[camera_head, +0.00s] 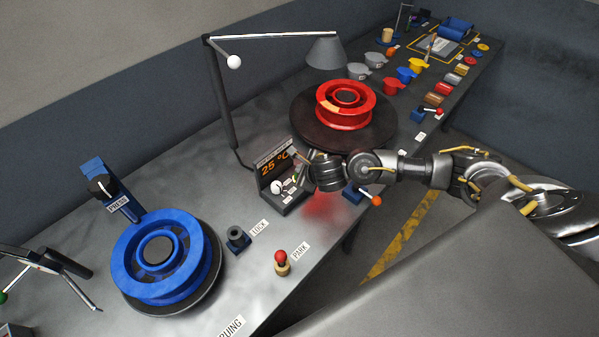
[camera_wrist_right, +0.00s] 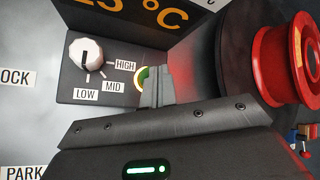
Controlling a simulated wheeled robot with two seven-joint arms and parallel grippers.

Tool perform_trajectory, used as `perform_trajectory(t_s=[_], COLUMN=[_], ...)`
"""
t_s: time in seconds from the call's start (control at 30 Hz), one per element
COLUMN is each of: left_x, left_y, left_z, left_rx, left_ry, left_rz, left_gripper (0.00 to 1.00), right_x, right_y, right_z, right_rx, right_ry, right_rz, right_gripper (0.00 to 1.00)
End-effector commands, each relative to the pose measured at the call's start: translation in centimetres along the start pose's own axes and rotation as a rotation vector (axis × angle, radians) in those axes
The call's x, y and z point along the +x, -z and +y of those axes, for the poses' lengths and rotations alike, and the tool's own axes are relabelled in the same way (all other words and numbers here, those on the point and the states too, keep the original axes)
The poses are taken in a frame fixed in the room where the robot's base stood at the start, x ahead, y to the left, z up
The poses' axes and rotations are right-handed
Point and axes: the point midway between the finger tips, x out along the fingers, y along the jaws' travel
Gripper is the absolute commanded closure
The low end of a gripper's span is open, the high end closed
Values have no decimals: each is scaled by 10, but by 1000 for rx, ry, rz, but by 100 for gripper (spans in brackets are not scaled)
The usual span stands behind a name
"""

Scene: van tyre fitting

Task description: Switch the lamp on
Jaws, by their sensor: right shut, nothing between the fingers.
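The desk lamp has a dark post, a pale arm with a white ball, and a grey shade (camera_head: 325,51) above the red wheel. I see no clear light from its shade. My right gripper (camera_head: 293,155) is at the control box (camera_head: 268,190), fingers shut and empty. In the right wrist view the closed fingertips (camera_wrist_right: 153,78) are at a round button with a yellow-green ring (camera_wrist_right: 141,79), partly covering it. I cannot tell whether they touch it. Left of the button is a white dial (camera_wrist_right: 86,53) marked LOW, MID and HIGH. My left gripper is not in view.
The red wheel (camera_head: 346,115) on its dark turntable stands just behind my right gripper. A blue wheel (camera_head: 152,262), a LOCK post (camera_head: 237,237) and a red-topped PARK lever (camera_head: 282,262) are nearer. An orange-tipped lever (camera_head: 375,200) is close to my right arm. Cups and blocks fill the far end.

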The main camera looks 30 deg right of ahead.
Motion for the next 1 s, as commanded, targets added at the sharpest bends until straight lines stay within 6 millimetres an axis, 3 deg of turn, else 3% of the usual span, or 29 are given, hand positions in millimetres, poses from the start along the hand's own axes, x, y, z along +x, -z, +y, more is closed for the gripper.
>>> perform_trajectory(t_s=[0.17,0.63,1.0], left_x=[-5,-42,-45], left_y=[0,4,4], left_z=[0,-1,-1], left_rx=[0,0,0], left_ry=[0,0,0], left_rz=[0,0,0], left_gripper=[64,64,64], right_x=[-4,-39,-42], right_y=[-4,-29,-31], right_z=[-4,-28,-30], right_rx=[0,1,0], right_ry=[1,1,0], right_rz=[-1,-1,0], right_gripper=[100,100,100])
